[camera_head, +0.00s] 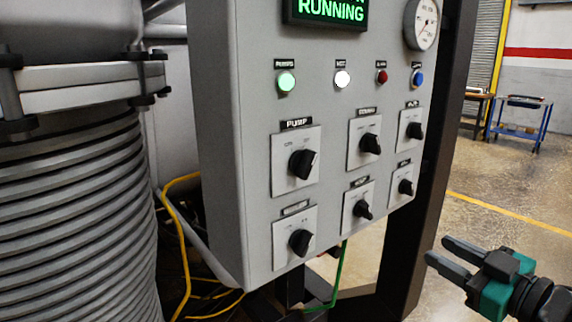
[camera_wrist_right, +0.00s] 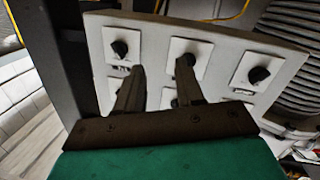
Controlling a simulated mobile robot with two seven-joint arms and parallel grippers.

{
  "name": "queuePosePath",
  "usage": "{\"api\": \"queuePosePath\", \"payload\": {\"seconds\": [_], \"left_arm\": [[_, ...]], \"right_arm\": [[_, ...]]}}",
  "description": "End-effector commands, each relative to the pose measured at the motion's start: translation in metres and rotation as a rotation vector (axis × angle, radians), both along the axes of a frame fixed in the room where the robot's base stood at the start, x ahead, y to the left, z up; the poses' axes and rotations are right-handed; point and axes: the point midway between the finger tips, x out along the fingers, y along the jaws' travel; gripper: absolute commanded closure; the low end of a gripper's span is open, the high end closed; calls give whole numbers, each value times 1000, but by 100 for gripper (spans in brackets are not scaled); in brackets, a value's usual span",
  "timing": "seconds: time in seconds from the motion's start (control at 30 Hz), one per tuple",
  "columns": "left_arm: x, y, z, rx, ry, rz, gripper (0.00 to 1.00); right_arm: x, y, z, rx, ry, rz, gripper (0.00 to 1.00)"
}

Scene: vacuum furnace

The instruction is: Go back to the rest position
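My right gripper (camera_head: 445,256) is at the lower right of the head view, in front of and to the right of the grey control panel (camera_head: 235,150). Its two dark fingers are apart with nothing between them. In the right wrist view, the same gripper (camera_wrist_right: 160,80) shows its spread fingers in front of the panel (camera_wrist_right: 220,45), apart from the knobs as far as I can see. The panel carries several black rotary knobs, among them the pump knob (camera_head: 303,163). A green display (camera_head: 330,10) reads RUNNING. My left gripper is not in view.
A large ribbed metal bellows (camera_head: 75,220) stands at the left. A dark post (camera_head: 425,170) is by the panel's right side. Yellow cables (camera_head: 178,240) and a green cable (camera_head: 338,280) hang below. Open floor (camera_head: 500,195) lies at the right, with a blue cart (camera_head: 522,115) farther back.

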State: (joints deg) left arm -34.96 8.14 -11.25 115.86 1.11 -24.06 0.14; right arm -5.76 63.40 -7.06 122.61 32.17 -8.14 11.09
Motion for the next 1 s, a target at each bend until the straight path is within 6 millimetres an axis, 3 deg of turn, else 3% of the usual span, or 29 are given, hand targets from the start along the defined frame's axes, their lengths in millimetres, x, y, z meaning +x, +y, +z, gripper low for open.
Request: {"api": "queuePosePath", "payload": {"seconds": [0.27, 0.5, 0.73, 1.0], "left_arm": [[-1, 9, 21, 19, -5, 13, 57], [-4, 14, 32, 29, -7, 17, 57], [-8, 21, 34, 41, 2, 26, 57], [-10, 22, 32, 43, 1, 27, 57]], "right_arm": [[-40, 16, -122, 67, 217, -166, 63], [-109, 53, -212, 80, 438, -298, 63], [-159, 83, -253, 72, 579, -364, 63], [-168, 89, -260, 68, 605, -374, 63]]}}
